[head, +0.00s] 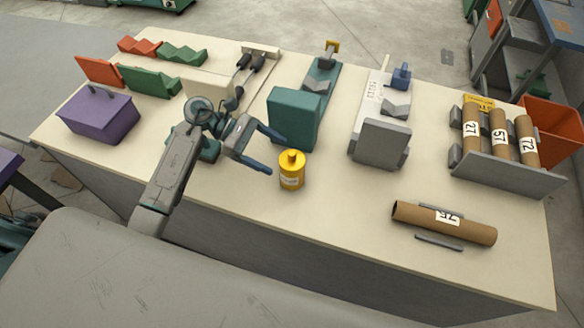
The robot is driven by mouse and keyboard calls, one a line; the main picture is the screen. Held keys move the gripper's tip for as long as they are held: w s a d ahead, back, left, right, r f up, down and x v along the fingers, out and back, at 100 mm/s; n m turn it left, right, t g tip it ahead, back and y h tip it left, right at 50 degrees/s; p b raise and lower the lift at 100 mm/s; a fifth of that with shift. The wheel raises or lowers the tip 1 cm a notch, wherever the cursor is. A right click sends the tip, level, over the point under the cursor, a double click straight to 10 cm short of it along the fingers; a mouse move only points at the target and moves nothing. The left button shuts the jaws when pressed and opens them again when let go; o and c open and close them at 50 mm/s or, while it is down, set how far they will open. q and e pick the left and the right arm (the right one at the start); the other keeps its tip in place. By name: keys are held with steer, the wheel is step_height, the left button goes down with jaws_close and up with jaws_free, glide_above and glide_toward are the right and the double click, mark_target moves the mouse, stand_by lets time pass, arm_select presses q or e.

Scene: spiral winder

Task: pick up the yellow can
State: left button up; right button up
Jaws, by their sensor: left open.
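The yellow can (292,173) stands upright on the cream table, a bit left of the middle of the head view. It has a narrow yellow cap and a pale label on its front. My left gripper (272,153) is open, its two fingers pointing right toward the can. The fingertips are just left of the can in the picture, and nothing shows between them. I cannot tell the exact gap or height between fingers and can. My right gripper is not in view.
A teal machine block (293,117) stands close behind the can, and a grey machine (380,142) is to the right. A cardboard tube (444,223) lies at front right. A rack (505,172) holds tubes. A purple box (98,113) is at left.

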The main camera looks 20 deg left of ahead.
mark_target(292, 165)
arm_select(q)
steer(key=p+x, duration=0.4)
steer(key=x, duration=0.1)
steer(key=shift+d+f, duration=0.1)
steer(key=shift+d, duration=0.2)
steer(key=shift+d+f, duration=0.4)
steer(key=shift+d, duration=0.05)
steer(key=shift+a, duration=0.1)
steer(key=shift+c, duration=1.2)
steer(key=c, duration=0.9)
